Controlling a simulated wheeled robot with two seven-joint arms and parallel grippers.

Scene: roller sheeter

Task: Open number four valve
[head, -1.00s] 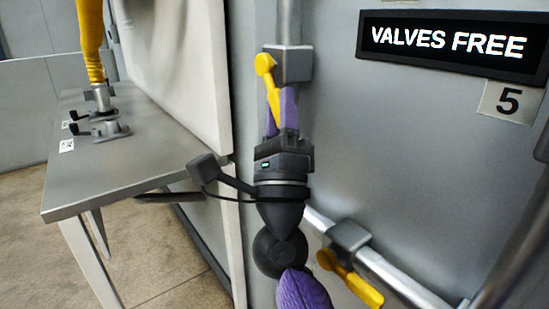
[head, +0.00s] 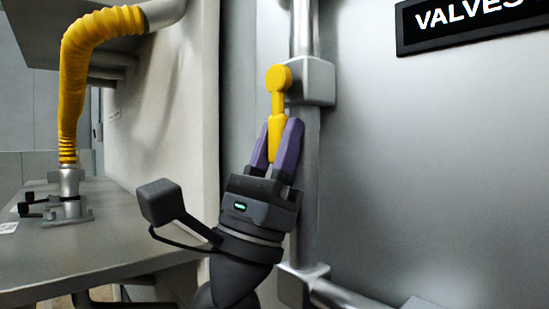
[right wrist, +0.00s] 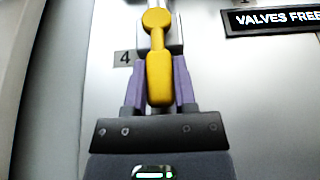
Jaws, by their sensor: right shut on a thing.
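The valve is a grey block (head: 318,80) on a vertical pipe, with a yellow lever handle (head: 278,100) that hangs down from its round hub. In the right wrist view the yellow handle (right wrist: 159,75) points straight down, with a label reading 4 (right wrist: 124,58) just left of the valve. My right gripper (head: 280,138) has its two purple fingers on either side of the handle's lower end, shut on it. In the right wrist view the fingers (right wrist: 159,82) flank the handle. My left gripper is not in view.
A black sign (head: 470,22) reading VALVES hangs on the grey panel at upper right. At left, a metal bench (head: 100,255) carries a fitting with a yellow hose (head: 72,90). A pipe joint (head: 302,283) is below my gripper.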

